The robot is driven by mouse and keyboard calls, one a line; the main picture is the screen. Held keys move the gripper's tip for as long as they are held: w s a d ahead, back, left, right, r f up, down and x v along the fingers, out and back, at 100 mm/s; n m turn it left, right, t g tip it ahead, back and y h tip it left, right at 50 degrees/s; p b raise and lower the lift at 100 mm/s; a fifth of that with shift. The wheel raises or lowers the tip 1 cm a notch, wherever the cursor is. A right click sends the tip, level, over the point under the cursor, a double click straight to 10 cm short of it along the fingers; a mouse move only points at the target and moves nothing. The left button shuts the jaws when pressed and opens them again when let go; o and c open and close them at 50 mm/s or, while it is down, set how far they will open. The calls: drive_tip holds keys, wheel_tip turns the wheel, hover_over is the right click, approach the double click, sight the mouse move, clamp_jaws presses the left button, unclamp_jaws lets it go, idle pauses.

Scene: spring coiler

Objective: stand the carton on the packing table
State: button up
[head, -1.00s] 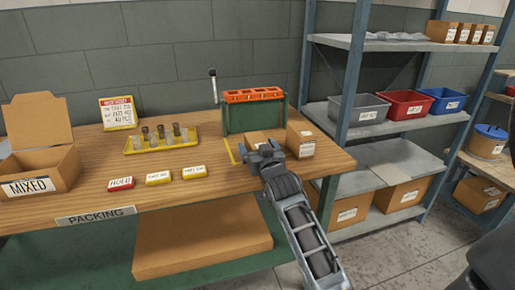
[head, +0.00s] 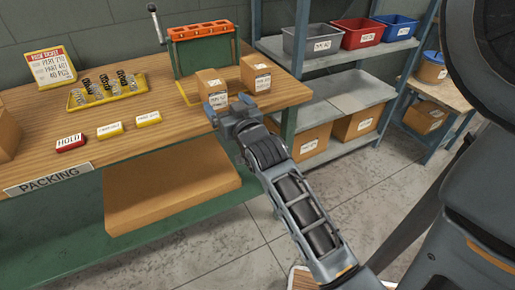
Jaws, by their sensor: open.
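Two small brown cartons with white labels stand upright on the packing table (head: 150,125), near its right end. The left carton (head: 211,82) is by a yellow mark on the tabletop; the right carton (head: 256,70) stands just beside it. I cannot tell which one the task means. My gripper (head: 228,104) is open at the table's front edge, in front of the left carton, with its blue-grey fingers toward that carton's lower part. The fingers hide the carton's base, and I cannot tell whether they touch it.
A green and orange machine (head: 203,55) with a lever stands behind the cartons. A shelf rack (head: 335,92) with bins stands right. Floor in front is clear.

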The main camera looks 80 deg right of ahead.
drive_tip(key=s+a+f+n+t+y, duration=0.2)
drive_tip(key=a+f+y, duration=0.1)
drive_tip(key=a, duration=0.8)
drive_tip(key=s+a+f+n+t+y, duration=0.1)
drive_tip(key=s+a+f+n+y, duration=0.15)
drive_tip(key=a, duration=0.85)
drive_tip(key=s+a+r+n+y, duration=0.4)
drive_tip(key=s+a+y, duration=0.4)
drive_tip(key=s+a, duration=0.4)
drive_tip(key=s+n, duration=0.1)
drive_tip(key=s, duration=0.3)
